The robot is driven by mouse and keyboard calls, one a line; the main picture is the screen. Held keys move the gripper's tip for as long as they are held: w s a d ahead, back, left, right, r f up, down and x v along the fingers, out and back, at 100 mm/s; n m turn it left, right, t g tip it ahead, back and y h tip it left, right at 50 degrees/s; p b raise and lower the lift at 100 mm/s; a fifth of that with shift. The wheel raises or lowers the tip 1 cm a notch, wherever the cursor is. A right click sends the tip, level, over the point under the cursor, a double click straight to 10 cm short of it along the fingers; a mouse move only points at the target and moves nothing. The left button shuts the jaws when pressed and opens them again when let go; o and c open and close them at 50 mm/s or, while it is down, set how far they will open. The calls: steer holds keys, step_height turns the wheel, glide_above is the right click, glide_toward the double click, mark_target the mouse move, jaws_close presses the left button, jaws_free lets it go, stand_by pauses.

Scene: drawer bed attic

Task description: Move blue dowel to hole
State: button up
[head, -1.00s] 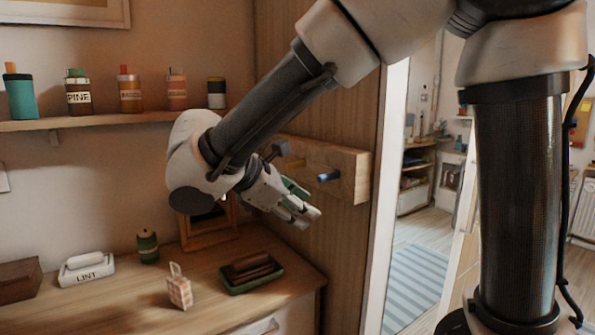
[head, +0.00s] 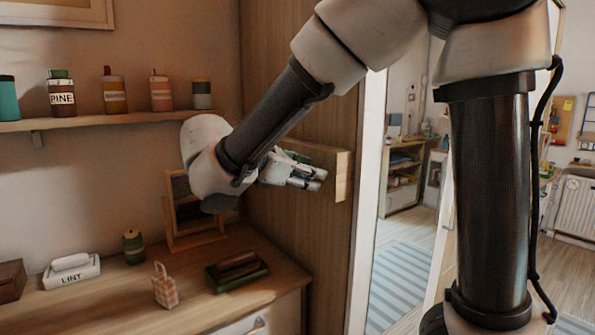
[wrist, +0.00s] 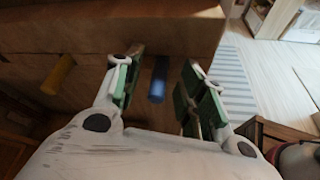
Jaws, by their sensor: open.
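The blue dowel (wrist: 158,80) sticks out of the wooden block (wrist: 120,30) in the wrist view. My gripper (wrist: 161,76) is open, with one green-padded finger on each side of the dowel. The dowel appears nearer the left finger, with a gap to both. A yellow dowel (wrist: 57,75) sticks out of the block farther left. In the head view my gripper (head: 308,178) is in front of the block (head: 343,176) and hides both dowels. I cannot make out an empty hole in either view.
The block is on a tall wooden panel (head: 290,235). Below is a desk with a green tray (head: 236,282), a checkered bag-like item (head: 165,287), a green bottle (head: 133,246) and a framed mirror (head: 196,238). A shelf (head: 100,120) holds several bottles.

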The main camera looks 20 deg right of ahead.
jaws_close()
steer(key=c, duration=0.8)
jaws_free()
steer(key=shift+c, duration=0.2)
steer(key=shift+a, duration=0.1)
jaws_close()
steer(key=s+a, duration=0.2)
steer(key=a, duration=0.3)
steer(key=shift+a, duration=0.35)
steer(key=shift+a, duration=0.15)
